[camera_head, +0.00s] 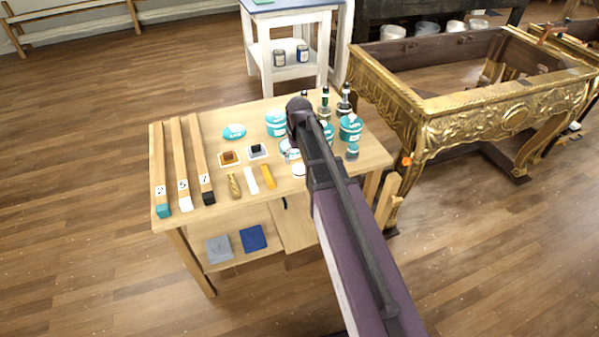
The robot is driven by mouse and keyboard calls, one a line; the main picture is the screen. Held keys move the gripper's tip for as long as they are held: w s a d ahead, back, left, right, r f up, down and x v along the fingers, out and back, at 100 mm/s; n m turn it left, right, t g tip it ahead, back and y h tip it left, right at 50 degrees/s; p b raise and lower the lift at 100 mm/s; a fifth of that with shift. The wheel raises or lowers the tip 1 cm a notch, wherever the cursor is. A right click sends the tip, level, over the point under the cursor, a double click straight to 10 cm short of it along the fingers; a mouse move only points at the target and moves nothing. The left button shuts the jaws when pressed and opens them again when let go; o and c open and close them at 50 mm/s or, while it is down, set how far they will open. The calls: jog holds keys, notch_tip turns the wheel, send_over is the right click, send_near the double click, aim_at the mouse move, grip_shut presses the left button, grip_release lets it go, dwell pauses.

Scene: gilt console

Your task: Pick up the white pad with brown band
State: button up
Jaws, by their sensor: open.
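The white pad with brown band (239,163) lies flat on the wooden table, left of its middle, with a brown block-like piece on top. A similar white pad with a dark piece (264,154) lies just right of it. My gripper (299,118) is at the far end of my dark arm, over the right half of the table and to the right of both pads. It is open and holds nothing that I can see. Its fingertips are hard to make out, and my arm hides part of the tabletop below.
On the table (210,212), numbered wooden bars (181,165) lie left and small sticks (251,180) lie in front. Teal containers (350,127) and dark-topped bottles (325,99) crowd the right side around my arm. A gilt console (470,105) stands to the right.

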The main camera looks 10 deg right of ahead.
aim_at(300, 167)
jog(key=shift+f, duration=0.15)
jog(key=shift+w+d+f+b, duration=0.1)
jog(key=shift+f+b, duration=1.15)
jog(key=shift+b, duration=0.1)
jog(key=shift+w+d+f+b, duration=0.1)
jog(key=shift+f+b, duration=1.15)
jog(key=shift+b, duration=0.05)
jog(key=c, duration=0.8)
